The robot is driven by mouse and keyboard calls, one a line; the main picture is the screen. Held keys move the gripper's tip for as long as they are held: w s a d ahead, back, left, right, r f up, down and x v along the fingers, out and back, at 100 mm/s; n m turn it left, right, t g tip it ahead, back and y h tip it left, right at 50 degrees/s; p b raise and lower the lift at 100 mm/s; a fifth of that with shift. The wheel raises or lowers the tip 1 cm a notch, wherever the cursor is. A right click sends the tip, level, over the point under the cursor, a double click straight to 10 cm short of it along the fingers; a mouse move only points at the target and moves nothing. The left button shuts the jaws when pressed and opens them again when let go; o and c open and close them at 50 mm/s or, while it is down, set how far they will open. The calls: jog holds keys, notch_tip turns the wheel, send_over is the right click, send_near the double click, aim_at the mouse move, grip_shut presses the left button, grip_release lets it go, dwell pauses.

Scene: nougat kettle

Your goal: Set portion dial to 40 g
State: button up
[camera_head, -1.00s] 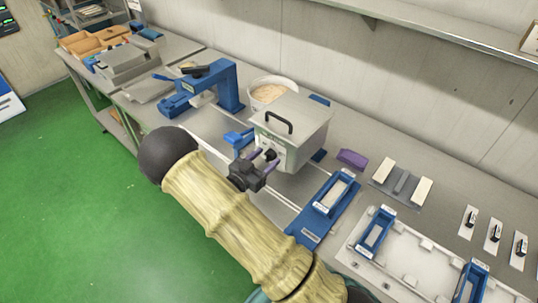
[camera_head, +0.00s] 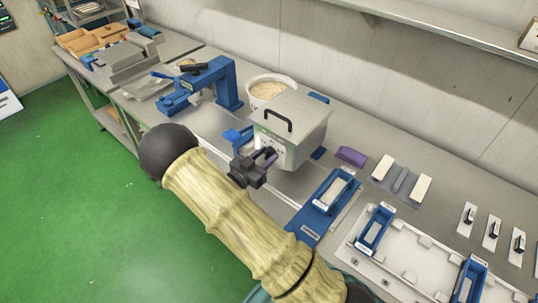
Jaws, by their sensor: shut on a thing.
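The kettle (camera_head: 307,127) is a light grey box with a flat lid and a black handle (camera_head: 278,118), standing on the steel bench. Its front carries a green and white label panel. My gripper (camera_head: 267,157) is at this front face, its purple-tipped fingers shut on the portion dial. The fingers and the gripper body hide the dial, so its pointer and the scale marks cannot be read.
A white tub of pale mass (camera_head: 267,89) stands behind the kettle and a blue press (camera_head: 212,84) to the left. A blue tray holder (camera_head: 323,204), a purple block (camera_head: 351,156) and white bars lie to the right. A shelf overhangs the back wall.

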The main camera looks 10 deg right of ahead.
jog(key=shift+w+a+r+n, duration=0.1)
jog(key=shift+a+n, duration=0.15)
jog(key=shift+n, duration=0.35)
jog(key=n+p, duration=0.1)
jog(key=n, duration=1)
jog(key=shift+p, duration=0.4)
dwell(0.3)
jog(key=o, duration=1)
jog(key=shift+a, duration=0.2)
jog(key=shift+c, duration=0.2)
jog(key=shift+d, duration=0.1)
jog(key=shift+d, duration=0.1)
jog(key=b+v, duration=0.5)
jog(key=v, duration=1.2)
jog(key=shift+s+b, duration=0.2)
jog(key=shift+b, duration=0.1)
